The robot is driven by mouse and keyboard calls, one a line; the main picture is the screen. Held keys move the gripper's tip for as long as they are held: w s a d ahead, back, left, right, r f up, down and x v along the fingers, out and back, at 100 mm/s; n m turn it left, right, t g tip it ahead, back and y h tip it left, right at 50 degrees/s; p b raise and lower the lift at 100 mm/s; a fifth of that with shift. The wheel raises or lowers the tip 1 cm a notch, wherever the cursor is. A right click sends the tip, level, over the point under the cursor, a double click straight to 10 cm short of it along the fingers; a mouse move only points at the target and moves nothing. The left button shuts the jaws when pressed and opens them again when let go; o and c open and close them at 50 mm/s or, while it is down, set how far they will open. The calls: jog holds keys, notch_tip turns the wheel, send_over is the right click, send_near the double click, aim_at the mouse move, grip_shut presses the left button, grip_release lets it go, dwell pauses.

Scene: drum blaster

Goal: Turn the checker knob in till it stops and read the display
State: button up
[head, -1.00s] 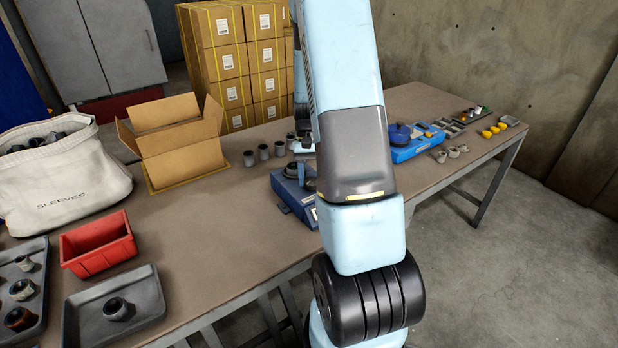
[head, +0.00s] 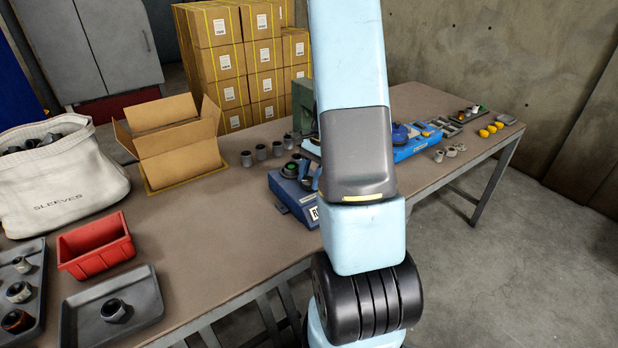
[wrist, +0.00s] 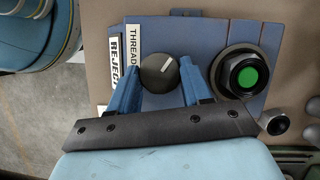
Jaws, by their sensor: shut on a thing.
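The blue checker (head: 297,206) stands near the table's front edge, partly behind my arm. In the wrist view its blue top (wrist: 212,45) carries a round black knob (wrist: 156,70) with a pale pointer line, beside a THREAD label (wrist: 133,55) and a REJECT label (wrist: 115,62). My gripper (wrist: 161,77) has its two blue fingers on either side of the knob, shut on it. The head view hides most of the gripper.
Several grey sleeves (head: 262,152) stand in a row behind the checker. A blue fixture (head: 415,147) and yellow parts (head: 492,128) lie to the right. An open carton (head: 180,150), red bin (head: 95,245), grey tray (head: 90,318) and sleeve bag (head: 60,180) fill the left.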

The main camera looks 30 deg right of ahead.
jog(key=shift+s+m+t, duration=0.1)
jog(key=shift+m+t, duration=0.3)
jog(key=shift+m, duration=0.4)
jog(key=shift+a, duration=0.1)
jog(key=o, duration=1)
jog(key=shift+o, duration=0.2)
jog(key=v, duration=1.3)
jog(key=shift+d+r, duration=0.25)
jog(key=shift+r, duration=0.05)
